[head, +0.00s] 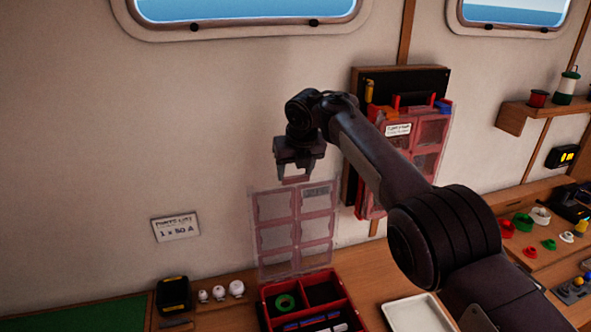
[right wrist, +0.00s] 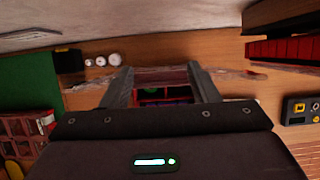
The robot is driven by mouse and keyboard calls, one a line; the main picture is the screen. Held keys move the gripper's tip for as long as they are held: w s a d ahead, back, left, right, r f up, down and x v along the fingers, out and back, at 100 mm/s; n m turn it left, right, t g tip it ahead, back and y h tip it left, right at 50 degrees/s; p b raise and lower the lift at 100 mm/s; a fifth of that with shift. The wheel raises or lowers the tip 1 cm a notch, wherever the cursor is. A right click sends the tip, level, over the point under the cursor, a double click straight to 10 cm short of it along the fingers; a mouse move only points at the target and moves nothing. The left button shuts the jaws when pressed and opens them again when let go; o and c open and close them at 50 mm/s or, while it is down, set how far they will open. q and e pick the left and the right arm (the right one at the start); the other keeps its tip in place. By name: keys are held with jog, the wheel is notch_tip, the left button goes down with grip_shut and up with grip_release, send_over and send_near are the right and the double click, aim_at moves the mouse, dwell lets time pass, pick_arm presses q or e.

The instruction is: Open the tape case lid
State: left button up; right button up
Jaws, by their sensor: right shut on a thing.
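The tape case (head: 352,303) is a red box with compartments on the wooden bench. A green tape roll (head: 285,303) lies in its back left compartment. The clear lid (head: 277,237), with pinkish frames, stands up steeply from the case's back edge, so the case is open. My right gripper (head: 294,179) is at the lid's upper edge and shut on it. In the right wrist view my right gripper (right wrist: 161,80) has its fingers either side of the lid's pinkish edge (right wrist: 160,72), with the case interior beyond. My left gripper is not in view.
A black and yellow device (head: 173,294) and several white round items (head: 220,292) stand left of the case. A white tray (head: 418,313) lies to its right. A red clear-fronted case (head: 428,160) hangs on the wall behind my right arm. A parts card (head: 176,227) is on the wall.

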jog(key=shift+f, duration=0.4)
jog(key=o, duration=1.6)
jog(key=shift+w, duration=0.35)
jog(key=shift+s+r, duration=0.15)
jog(key=shift+r, duration=0.05)
jog(key=shift+s+r+b, duration=0.2)
jog(key=shift+r+b, duration=0.25)
jog(key=shift+r, duration=0.05)
jog(key=b+v, duration=0.2)
jog(key=v, duration=0.4)
jog(key=shift+s+d+r, duration=0.1)
jog(key=shift+r, duration=0.2)
